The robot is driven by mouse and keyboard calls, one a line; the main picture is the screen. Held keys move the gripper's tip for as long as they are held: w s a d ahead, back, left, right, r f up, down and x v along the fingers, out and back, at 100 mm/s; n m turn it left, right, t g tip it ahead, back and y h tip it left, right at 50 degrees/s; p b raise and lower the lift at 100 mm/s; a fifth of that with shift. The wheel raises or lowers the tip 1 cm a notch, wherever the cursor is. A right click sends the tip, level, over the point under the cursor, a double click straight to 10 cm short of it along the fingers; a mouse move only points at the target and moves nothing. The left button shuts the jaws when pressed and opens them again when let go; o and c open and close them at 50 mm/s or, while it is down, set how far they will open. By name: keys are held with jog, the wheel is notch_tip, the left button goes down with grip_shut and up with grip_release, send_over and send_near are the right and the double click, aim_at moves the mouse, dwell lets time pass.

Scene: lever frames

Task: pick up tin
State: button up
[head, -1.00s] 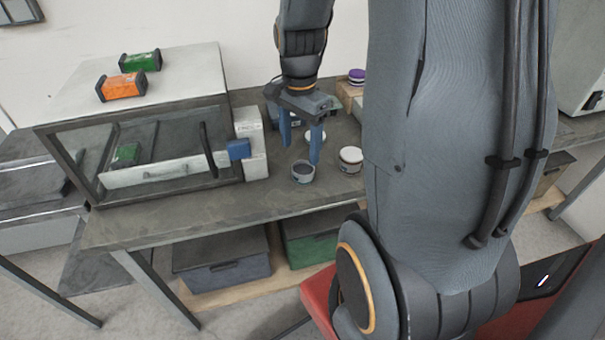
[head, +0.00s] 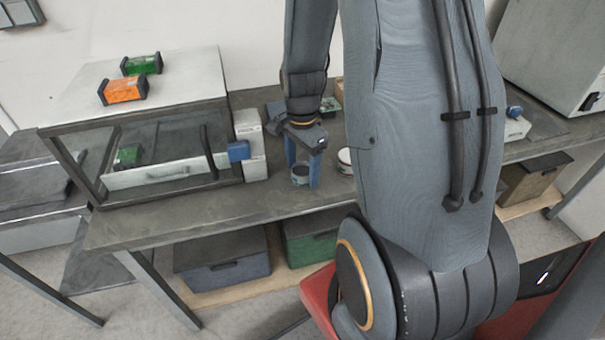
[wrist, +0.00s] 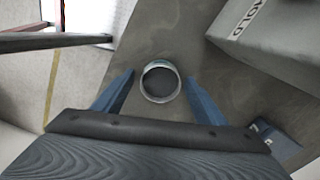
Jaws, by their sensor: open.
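A small round tin (head: 299,175) with a dark top and pale rim stands on the bench near its front edge. In the wrist view the tin (wrist: 160,82) sits between and just beyond the blue fingertips of my gripper (wrist: 160,92), with a gap on both sides. In the head view my gripper (head: 302,168) points down over the tin, and one finger partly covers it. The jaws are open and empty. A second round tin (head: 346,159) with a white and red side stands to the right, partly hidden by my arm.
A glass-fronted cabinet (head: 105,190) stands left on the bench (head: 215,202), with green (head: 142,65) and orange (head: 123,91) items on top. A pale block (head: 251,145) with a blue part (head: 239,150) stands beside it. Bare bench lies in front.

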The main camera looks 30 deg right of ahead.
jog(key=c, duration=1.2)
jog(key=shift+r, duration=0.1)
